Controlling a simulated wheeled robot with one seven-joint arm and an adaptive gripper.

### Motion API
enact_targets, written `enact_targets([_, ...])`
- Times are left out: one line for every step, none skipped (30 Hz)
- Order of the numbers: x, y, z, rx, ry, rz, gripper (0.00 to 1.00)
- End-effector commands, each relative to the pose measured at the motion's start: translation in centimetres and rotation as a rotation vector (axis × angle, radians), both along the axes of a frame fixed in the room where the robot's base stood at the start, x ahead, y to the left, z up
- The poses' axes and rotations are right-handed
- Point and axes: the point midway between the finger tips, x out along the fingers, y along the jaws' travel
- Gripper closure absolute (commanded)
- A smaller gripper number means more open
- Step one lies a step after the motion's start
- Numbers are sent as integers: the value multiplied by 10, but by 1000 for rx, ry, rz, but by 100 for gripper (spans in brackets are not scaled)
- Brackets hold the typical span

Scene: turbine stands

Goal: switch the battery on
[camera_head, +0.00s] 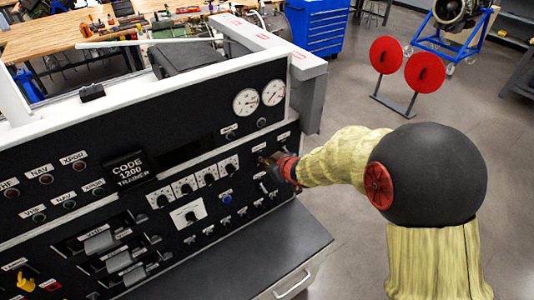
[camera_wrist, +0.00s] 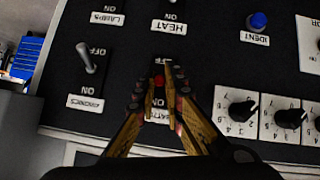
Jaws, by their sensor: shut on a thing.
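The black trainer panel (camera_head: 100,140) carries rows of switches and knobs in the head view. My gripper (camera_head: 270,160) reaches its right side, below the two round gauges. The battery label (camera_wrist: 183,106) is partly covered by a finger. OFF and ON marks show beside the fingertips. The fingers hide most of the lever, so I cannot tell which way it is set.
The avionics toggle (camera_wrist: 87,58) stands close to the left of my fingers in the wrist view. A heat switch label (camera_wrist: 168,28) and a blue ident button (camera_wrist: 258,20) are nearby. A row of white-plated knobs (camera_wrist: 242,110) lies to the right.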

Motion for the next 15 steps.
enact_targets([0, 1, 9, -11, 17, 1, 100])
enact_targets([1, 1, 9, -17, 25, 1, 100])
enact_targets([1, 1, 9, -24, 37, 1, 100])
enact_targets([1, 1, 10, -30, 45, 1, 100])
enact_targets([1, 1, 10, -36, 54, 2, 100])
enact_targets([1, 1, 10, -44, 65, 1, 100])
enact_targets([1, 1, 11, -49, 73, 0, 100])
enact_targets([2, 1, 11, -53, 79, 1, 100])
enact_targets([2, 2, 11, -60, 89, 1, 100])
enact_targets([2, 1, 12, -64, 96, 0, 100])
enact_targets([2, 2, 12, -69, 102, 0, 100])
enact_targets([2, 2, 12, -75, 111, 0, 100])
enact_targets([2, 2, 11, -78, 117, 1, 100])
enact_targets([3, 2, 12, -82, 122, 1, 100])
enact_targets([3, 2, 12, -86, 128, 1, 100])
